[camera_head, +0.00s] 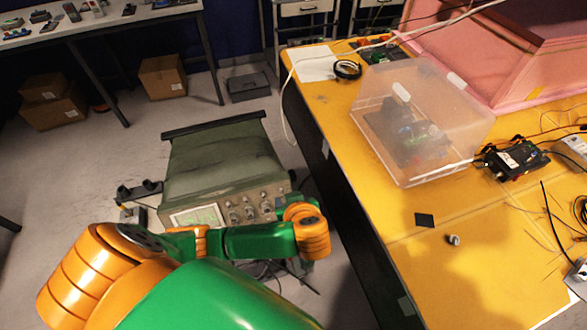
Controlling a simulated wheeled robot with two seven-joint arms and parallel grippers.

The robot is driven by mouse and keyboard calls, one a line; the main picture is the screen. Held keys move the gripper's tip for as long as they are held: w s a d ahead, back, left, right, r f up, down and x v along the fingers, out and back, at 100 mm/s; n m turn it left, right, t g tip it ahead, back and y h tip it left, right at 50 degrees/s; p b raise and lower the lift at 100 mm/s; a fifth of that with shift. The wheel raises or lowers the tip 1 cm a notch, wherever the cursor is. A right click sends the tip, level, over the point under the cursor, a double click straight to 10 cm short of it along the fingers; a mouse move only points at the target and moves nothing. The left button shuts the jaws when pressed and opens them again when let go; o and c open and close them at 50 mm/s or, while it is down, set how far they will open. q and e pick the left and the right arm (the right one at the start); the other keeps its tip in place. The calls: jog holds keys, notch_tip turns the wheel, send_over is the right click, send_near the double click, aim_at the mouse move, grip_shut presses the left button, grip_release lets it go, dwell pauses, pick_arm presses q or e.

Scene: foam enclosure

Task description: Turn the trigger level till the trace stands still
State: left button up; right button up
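A green-grey oscilloscope (222,165) stands low, left of the yellow table, its front panel facing the lower part of the view. Its small lit screen (197,217) is at the panel's left, and several knobs (248,209) are to the right of it. The trace is too small to make out, and I cannot tell which knob is the trigger level. My green and orange arm crosses in front of the panel's lower edge and hides part of it. Its orange end is by the panel's right corner. No gripper fingers show, and my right gripper is not in view.
The yellow table (440,255) fills the right, with a clear plastic box (425,115), a black device (513,158) and a pink foam enclosure (500,45). Cables lie on the floor by the oscilloscope. Cardboard boxes (162,77) stand at the back left. Open floor lies left.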

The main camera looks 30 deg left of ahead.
aim_at(282, 191)
pick_arm(q)
jog(key=x, duration=0.7)
jog(key=shift+s+a+r, duration=0.1)
jog(key=shift+s+a, duration=0.05)
jog(key=shift+a, duration=0.05)
jog(key=shift+d, duration=0.2)
grip_shut()
